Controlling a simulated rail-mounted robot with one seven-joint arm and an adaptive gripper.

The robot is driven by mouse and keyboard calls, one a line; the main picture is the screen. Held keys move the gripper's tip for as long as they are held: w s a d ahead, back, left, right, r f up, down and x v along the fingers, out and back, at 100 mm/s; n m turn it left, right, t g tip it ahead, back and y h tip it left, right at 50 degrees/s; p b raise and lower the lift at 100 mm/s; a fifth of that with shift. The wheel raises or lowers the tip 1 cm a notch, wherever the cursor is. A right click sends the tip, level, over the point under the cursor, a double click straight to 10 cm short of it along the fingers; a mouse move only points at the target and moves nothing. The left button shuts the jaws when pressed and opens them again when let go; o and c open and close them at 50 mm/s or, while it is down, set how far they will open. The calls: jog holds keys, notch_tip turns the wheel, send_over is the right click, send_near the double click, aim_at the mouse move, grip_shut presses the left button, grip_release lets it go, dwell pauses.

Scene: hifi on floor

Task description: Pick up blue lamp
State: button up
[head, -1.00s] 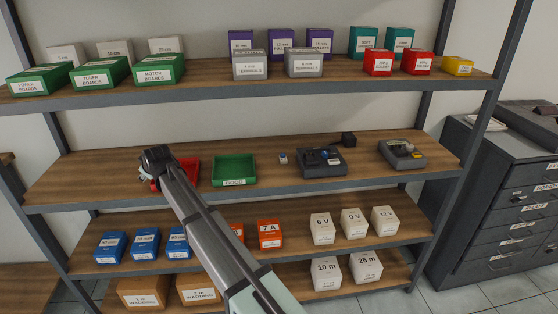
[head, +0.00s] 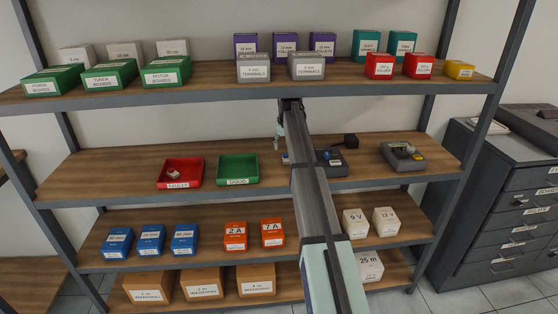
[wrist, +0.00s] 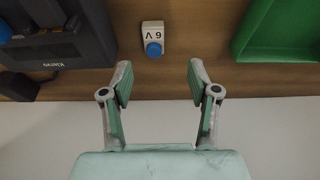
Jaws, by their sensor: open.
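The blue lamp (wrist: 153,48) is a small white block marked "6 V" with a round blue cap. It stands on the wooden middle shelf, ahead of my gripper (wrist: 158,80) and roughly centred between the fingers in the wrist view. My gripper is open and empty, its two fingertips apart and short of the lamp. In the head view my gripper (head: 279,141) hangs over the middle shelf, and my arm largely hides the lamp there.
A green tray (head: 238,182) marked "GOOD" and a red tray (head: 180,185) marked "FAULTY", holding a small pale item (head: 173,175), sit to the left. A dark device (wrist: 62,50) stands close beside the lamp. The upper shelf (head: 215,92) with boxes is above.

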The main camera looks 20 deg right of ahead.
aim_at(286, 158)
jog(key=shift+s+d+f, duration=0.1)
jog(key=shift+s+d, duration=0.05)
jog(key=shift+d, duration=0.3)
jog(key=shift+p+x, duration=1.2)
jog(key=shift+x, duration=2.45)
jog(key=c, duration=1.1)
